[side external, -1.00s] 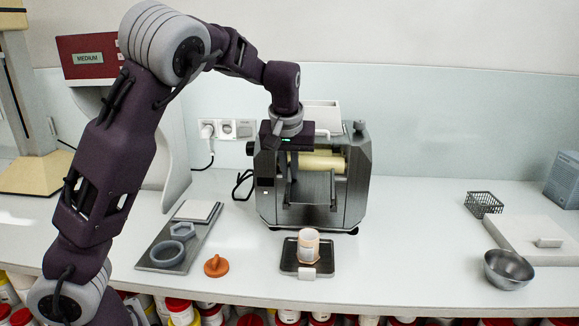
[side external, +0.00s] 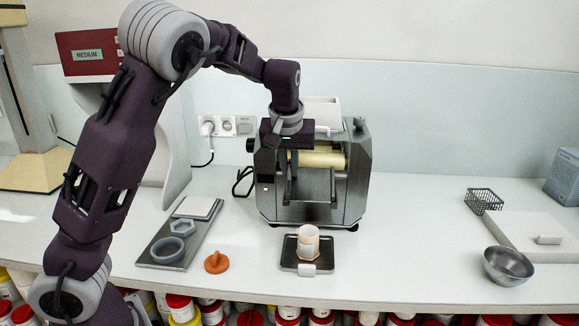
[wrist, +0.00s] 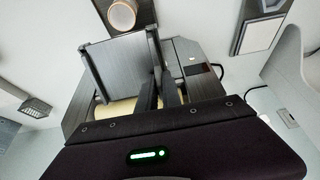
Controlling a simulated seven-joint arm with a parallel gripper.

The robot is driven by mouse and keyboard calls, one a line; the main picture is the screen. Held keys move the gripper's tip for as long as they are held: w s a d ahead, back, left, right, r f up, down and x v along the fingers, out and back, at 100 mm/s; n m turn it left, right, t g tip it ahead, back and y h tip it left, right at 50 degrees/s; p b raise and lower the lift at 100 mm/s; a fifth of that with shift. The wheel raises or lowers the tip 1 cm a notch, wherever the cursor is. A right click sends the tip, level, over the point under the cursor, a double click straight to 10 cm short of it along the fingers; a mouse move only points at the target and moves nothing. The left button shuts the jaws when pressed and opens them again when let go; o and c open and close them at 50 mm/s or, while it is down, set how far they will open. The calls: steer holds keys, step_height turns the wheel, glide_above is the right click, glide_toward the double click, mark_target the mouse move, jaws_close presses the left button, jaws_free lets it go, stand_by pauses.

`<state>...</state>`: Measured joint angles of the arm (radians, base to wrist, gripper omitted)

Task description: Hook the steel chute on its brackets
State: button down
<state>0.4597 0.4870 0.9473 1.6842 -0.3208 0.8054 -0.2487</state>
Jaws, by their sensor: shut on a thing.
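The steel chute (side external: 315,184) is a grey tray with raised side walls, at the front of the mill (side external: 352,190), below the pale rollers (side external: 322,160). The wrist view shows the chute (wrist: 118,65) tilted in the picture, its side wall running to my fingers. My gripper (side external: 290,196) points down over the mill's left front. In the wrist view my gripper (wrist: 158,78) is shut on that side wall. The brackets are not clearly visible, and I cannot tell whether the chute touches them.
A steel bowl (side external: 508,267) and wire basket (side external: 484,201) are right.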

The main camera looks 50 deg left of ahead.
steer(key=shift+f, duration=0.1)
steer(key=c, duration=1.5)
jaws_free()
steer(key=shift+o, duration=0.2)
steer(key=v, duration=0.7)
steer(key=shift+s, duration=0.1)
steer(key=s+d+m+h, duration=0.1)
steer(key=s+d+m, duration=0.2)
steer(key=s, duration=0.6)
steer(key=s+d+f+m+t+h, duration=0.1)
steer(key=s+d+m, duration=0.2)
steer(key=s, duration=0.7)
steer(key=s+d+f+m+t+h, duration=0.1)
steer(key=s+d+m, duration=0.2)
steer(key=s, duration=0.6)
steer(key=d, duration=0.2)
steer(key=shift+s+d+f, duration=0.2)
steer(key=shift+s+d, duration=0.1)
steer(key=shift+d, duration=0.1)
